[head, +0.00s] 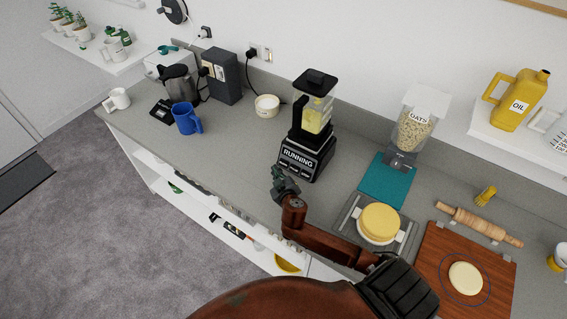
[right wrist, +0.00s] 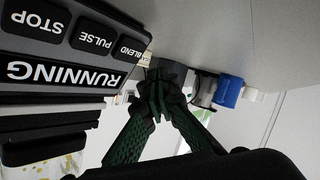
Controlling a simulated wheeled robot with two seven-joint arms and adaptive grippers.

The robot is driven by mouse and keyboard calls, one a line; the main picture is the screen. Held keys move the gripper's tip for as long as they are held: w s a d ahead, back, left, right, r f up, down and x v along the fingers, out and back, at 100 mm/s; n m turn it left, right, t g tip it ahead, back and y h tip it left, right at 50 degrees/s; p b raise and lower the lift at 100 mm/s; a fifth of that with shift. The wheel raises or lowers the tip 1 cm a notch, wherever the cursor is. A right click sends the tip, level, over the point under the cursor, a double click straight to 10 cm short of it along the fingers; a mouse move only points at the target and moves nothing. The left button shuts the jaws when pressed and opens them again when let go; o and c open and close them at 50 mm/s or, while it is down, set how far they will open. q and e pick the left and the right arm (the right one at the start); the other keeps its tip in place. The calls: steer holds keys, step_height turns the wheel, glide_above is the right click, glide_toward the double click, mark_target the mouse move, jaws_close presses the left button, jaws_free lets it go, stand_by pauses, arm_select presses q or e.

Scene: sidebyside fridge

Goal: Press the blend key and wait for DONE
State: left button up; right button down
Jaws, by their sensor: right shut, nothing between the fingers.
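A black blender (head: 310,130) stands on the counter with yellow contents in its clear jar and a black lid. Its display (head: 298,158) reads RUNNING. In the right wrist view the display (right wrist: 62,75) appears upside down, with the STOP (right wrist: 37,17), PULSE (right wrist: 95,40) and BLEND (right wrist: 130,47) keys in a row. My right gripper (head: 279,178) is just in front of the blender's base, apart from the keys. Its green-padded fingers (right wrist: 158,95) are shut and empty, beside the BLEND end of the panel. My left gripper is not in view.
A blue mug (head: 187,118), kettle (head: 180,85) and small white bowl (head: 267,106) stand left of the blender. An oats dispenser (head: 414,125), teal mat (head: 385,182) and wooden board (head: 466,270) lie to the right. Counter between the blue mug and blender is clear.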

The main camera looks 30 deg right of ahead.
steer(key=shift+s+a+r+p, duration=0.15)
steer(key=shift+s+a+r, duration=0.05)
steer(key=shift+a, duration=0.2)
steer(key=shift+s+a+r+p, duration=0.15)
steer(key=shift+a+r, duration=0.05)
steer(key=shift+a, duration=0.2)
stand_by(0.4)
